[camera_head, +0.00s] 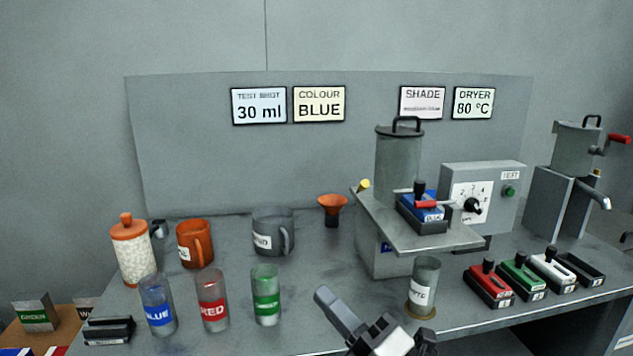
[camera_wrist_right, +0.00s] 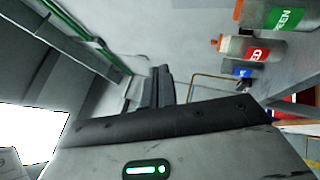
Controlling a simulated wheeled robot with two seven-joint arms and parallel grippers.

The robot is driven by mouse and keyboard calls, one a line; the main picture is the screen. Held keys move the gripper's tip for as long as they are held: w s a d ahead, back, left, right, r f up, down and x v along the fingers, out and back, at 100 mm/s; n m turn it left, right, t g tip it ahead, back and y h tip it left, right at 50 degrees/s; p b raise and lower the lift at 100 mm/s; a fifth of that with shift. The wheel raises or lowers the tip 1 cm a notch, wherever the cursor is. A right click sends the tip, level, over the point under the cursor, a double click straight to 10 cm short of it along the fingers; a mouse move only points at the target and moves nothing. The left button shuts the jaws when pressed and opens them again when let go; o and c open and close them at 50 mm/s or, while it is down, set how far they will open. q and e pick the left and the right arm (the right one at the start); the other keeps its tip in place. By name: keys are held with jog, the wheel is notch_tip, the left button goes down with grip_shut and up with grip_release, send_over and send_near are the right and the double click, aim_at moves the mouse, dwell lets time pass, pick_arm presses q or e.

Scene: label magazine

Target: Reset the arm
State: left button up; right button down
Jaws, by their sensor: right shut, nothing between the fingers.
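My right gripper (camera_head: 338,308) is at the bottom centre of the head view, in front of the table's front edge. It is shut and empty, touching nothing that I can see. Its dark closed fingers (camera_wrist_right: 160,88) also show in the right wrist view. The nearest things to it are a grey glass (camera_head: 424,284) to its right and a green-labelled glass (camera_head: 265,294) to its left. My left gripper is not in view.
Blue (camera_head: 157,303) and red (camera_head: 211,301) labelled glasses stand at front left, mugs (camera_head: 194,243) behind. A steel machine (camera_head: 398,165) holds a blue magazine (camera_head: 426,208). Red, green and white magazines (camera_head: 520,276) lie right. Space before the table's front edge looks open.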

jog(key=s+d+f+m+h, duration=0.3)
jog(key=d+f+m+h, duration=0.15)
jog(key=f+m, duration=0.45)
jog(key=s+d+f+m+h, duration=0.2)
jog(key=d+f+m+h, duration=0.3)
jog(key=f+m, duration=0.45)
jog(key=s+d+f+m+g+h, duration=0.2)
jog(key=s+f+m+g, duration=0.3)
jog(key=s+f+m, duration=0.3)
jog(key=s+f+h, duration=0.1)
jog(key=s, duration=0.1)
jog(key=shift+s+d, duration=0.35)
